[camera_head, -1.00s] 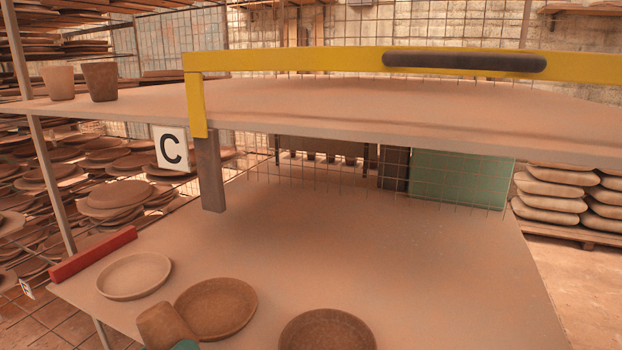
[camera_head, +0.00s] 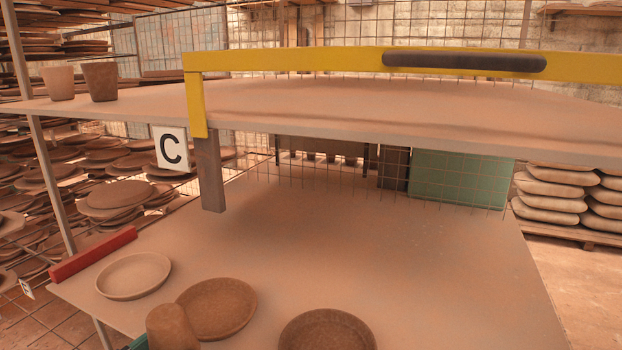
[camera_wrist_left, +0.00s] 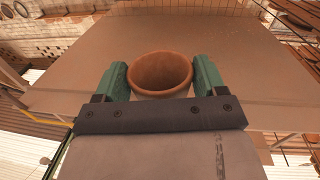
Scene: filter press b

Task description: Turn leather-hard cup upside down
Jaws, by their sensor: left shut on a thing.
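The leather-hard cup (camera_head: 170,328) is at the bottom left of the head view, cut off by the frame edge. Its narrower closed end faces up. In the wrist view the cup (camera_wrist_left: 160,72) shows its round open mouth between my green fingers. My left gripper (camera_wrist_left: 161,75) is shut on the cup, one finger on each side. In the head view only a bit of green finger (camera_head: 139,342) shows at the cup's left. Whether the cup touches the board below is hidden. My right gripper is in neither current view.
On the lower board (camera_head: 400,260) lie a pale plate (camera_head: 134,276), a brown plate (camera_head: 216,308) close behind the cup and another brown plate (camera_head: 327,332). A red bar (camera_head: 92,255) edges the left. An upper shelf (camera_head: 300,105) with a yellow rail (camera_head: 300,61) hangs above.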

